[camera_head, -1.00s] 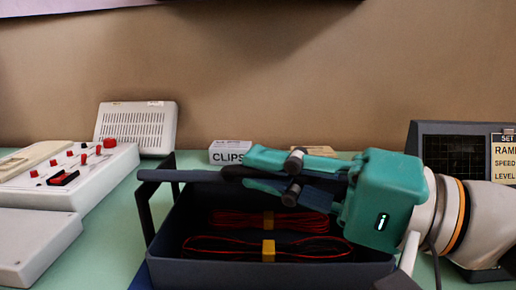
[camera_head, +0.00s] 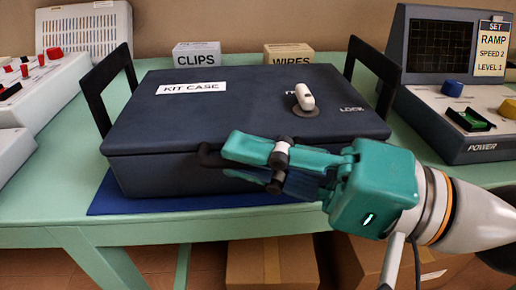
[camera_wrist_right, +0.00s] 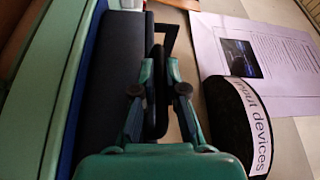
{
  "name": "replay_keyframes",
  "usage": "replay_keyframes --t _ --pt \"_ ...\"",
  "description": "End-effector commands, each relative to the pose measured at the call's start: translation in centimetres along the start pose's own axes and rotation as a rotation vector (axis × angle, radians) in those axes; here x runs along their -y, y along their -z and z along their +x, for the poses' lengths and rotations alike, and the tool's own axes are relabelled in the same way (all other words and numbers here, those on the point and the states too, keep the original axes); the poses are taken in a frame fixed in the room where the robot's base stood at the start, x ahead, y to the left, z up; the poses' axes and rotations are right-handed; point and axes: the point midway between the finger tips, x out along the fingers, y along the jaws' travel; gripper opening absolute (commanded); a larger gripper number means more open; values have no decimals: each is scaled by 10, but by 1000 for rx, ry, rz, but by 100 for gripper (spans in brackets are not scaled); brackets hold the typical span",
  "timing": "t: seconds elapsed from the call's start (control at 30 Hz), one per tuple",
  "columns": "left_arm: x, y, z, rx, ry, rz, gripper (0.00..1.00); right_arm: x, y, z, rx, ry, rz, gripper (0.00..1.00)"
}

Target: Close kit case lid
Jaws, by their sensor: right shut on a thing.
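The dark blue kit case (camera_head: 150,175) stands on the bench with its lid (camera_head: 235,112) down over the box, hiding the inside. The lid bears a KIT CASE label (camera_head: 191,88) and a white lock knob (camera_head: 304,98) on its right part. My right gripper (camera_head: 212,162) is at the front edge of the lid, its fingers pointing left. It is shut on the lid's front edge; the fingers partly hide the contact. In the right wrist view the gripper (camera_wrist_right: 158,98) has a dark piece between its fingers. My left gripper is not in view.
A blue mat (camera_head: 105,200) lies under the case. Black loop handles (camera_head: 95,95) stand at both sides. Behind are boxes marked CLIPS (camera_head: 196,56) and WIRES (camera_head: 288,54). A console with a screen (camera_head: 440,45) stands right, a white device (camera_head: 45,85) left.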

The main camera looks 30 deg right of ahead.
Motion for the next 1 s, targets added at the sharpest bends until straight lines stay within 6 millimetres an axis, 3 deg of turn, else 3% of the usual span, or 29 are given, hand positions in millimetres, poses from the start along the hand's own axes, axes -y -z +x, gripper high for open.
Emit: replay_keyframes --t 0.23,0.27,0.3,1.0 --pt "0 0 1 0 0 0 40 -8 -3 1 7 -18 -3 0" --pt "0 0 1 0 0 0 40 -8 -3 1 7 -18 -2 16" --pt "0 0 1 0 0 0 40 -8 -3 1 8 -18 -2 22" --pt "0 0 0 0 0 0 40 7 -1 1 9 -13 -6 22"
